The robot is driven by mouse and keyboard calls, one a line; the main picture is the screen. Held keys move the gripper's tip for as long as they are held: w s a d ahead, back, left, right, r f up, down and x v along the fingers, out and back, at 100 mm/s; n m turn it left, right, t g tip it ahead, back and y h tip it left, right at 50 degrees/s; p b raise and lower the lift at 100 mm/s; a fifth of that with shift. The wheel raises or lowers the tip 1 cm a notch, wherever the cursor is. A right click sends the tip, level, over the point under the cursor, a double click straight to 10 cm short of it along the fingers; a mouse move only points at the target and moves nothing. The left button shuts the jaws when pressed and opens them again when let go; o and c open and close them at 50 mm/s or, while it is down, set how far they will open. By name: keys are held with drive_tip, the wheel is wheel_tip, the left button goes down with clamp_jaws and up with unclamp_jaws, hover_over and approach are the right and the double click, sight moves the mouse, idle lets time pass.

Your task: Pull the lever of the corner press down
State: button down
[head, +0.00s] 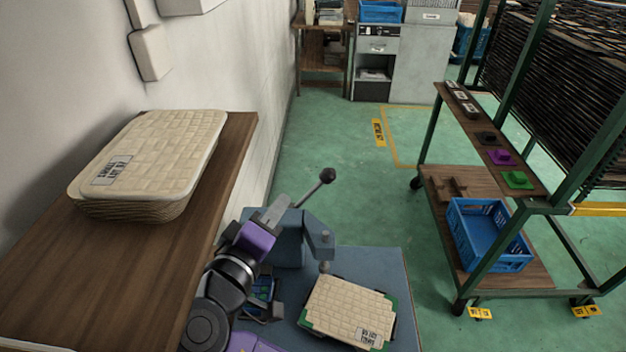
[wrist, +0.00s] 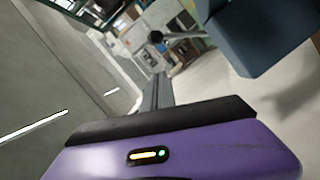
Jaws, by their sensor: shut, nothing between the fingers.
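The corner press (head: 290,242) is a blue-grey body on a blue table, with a head reaching out to the right. Its lever (head: 306,192) is a thin grey rod slanting up to the right, ending in a black ball knob (head: 327,175). My gripper (head: 272,211) is shut and empty, just left of the lever's lower part; whether they touch I cannot tell. In the wrist view my shut fingers (wrist: 157,90) point towards the black knob (wrist: 156,37), which shows beyond their tips. The press body (wrist: 262,40) fills the upper right there.
A woven panel on a green-edged board (head: 348,312) lies right of my arm on the blue table (head: 398,268). A stack of woven panels (head: 150,160) sits on the wooden bench (head: 225,165) at left. A green-framed rack with a blue crate (head: 487,238) stands right; floor between is clear.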

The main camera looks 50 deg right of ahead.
drive_tip(key=p, duration=0.2)
hover_over(310, 193)
drive_tip(key=f+v, duration=0.1)
drive_tip(key=v, duration=0.4)
drive_tip(key=shift+s+d+f+p, duration=0.25)
drive_tip(key=shift+d+f+p, duration=0.1)
drive_tip(key=shift+d+f, duration=0.3)
drive_tip(key=shift+s+d+f+p, duration=0.2)
drive_tip(key=shift+d+f+p, duration=0.1)
drive_tip(key=shift+d+f, duration=0.4)
